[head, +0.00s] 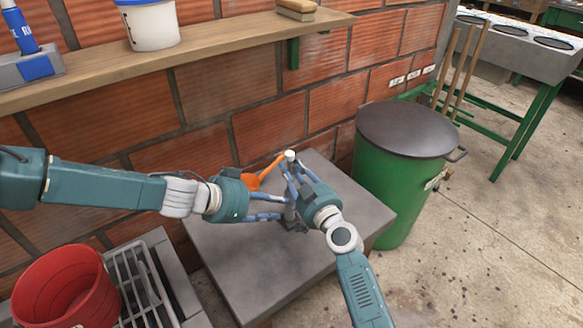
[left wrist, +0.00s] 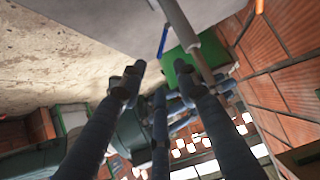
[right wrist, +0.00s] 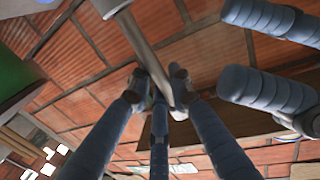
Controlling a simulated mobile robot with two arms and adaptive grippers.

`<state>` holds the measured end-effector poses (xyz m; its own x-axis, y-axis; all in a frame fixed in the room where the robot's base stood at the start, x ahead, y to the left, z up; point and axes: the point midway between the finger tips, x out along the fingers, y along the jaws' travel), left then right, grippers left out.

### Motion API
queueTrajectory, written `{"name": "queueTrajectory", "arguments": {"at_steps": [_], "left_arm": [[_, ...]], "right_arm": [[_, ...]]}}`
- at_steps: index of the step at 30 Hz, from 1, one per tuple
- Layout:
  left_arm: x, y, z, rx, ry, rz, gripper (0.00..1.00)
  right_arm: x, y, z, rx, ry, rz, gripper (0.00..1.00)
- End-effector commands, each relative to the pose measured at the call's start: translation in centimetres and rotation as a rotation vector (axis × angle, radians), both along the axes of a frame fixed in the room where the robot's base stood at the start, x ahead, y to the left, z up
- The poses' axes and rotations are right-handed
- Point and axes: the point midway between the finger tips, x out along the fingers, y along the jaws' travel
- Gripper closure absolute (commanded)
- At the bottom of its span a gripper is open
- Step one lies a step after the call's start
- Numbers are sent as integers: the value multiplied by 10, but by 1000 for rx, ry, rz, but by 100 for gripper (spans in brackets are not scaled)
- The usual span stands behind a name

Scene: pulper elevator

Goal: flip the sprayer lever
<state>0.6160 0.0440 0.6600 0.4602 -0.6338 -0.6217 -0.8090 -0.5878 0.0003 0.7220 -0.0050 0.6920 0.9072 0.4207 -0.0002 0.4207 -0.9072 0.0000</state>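A grey upright pipe with a pale cap (head: 290,155) stands on the concrete slab (head: 245,270). A thin orange bar (head: 272,166) slants down left from near its top to a wider orange part (head: 254,183); which piece is the sprayer lever is not clear. My right gripper (head: 291,172) is near the pipe's top; in the right wrist view its fingertips (right wrist: 158,80) close around the grey pipe (right wrist: 147,45). My left gripper (head: 280,207) is lower, left of the pipe, fingers apart; in the left wrist view its fingertips (left wrist: 160,80) are empty, the pipe (left wrist: 185,27) beside the right one.
A brick wall (head: 235,85) with a wooden shelf (head: 200,50) rises behind. A green lidded barrel (head: 400,190) stands right of the slab. A red bucket (head: 65,290) and a metal grate (head: 140,285) are at lower left. Open floor lies at lower right.

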Motion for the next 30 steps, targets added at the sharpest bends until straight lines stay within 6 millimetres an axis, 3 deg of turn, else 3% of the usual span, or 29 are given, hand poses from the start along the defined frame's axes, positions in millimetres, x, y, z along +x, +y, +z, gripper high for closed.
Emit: {"name": "queueTrajectory", "arguments": {"at_steps": [8, 19, 23, 30], "left_arm": [[-8, 4, -13, -19, 8, -9, 67], [-54, 48, -80, -119, -109, -72, 67], [-61, 36, -86, -140, -245, -130, 67], [-60, -8, -75, -178, -575, -177, 67]], "right_arm": [[0, 0, 0, 0, 0, 1, 100], [0, 0, 0, 0, 0, 0, 100], [0, 0, 0, 0, 0, 1, 100], [0, 0, 0, 0, 0, 1, 100]]}}
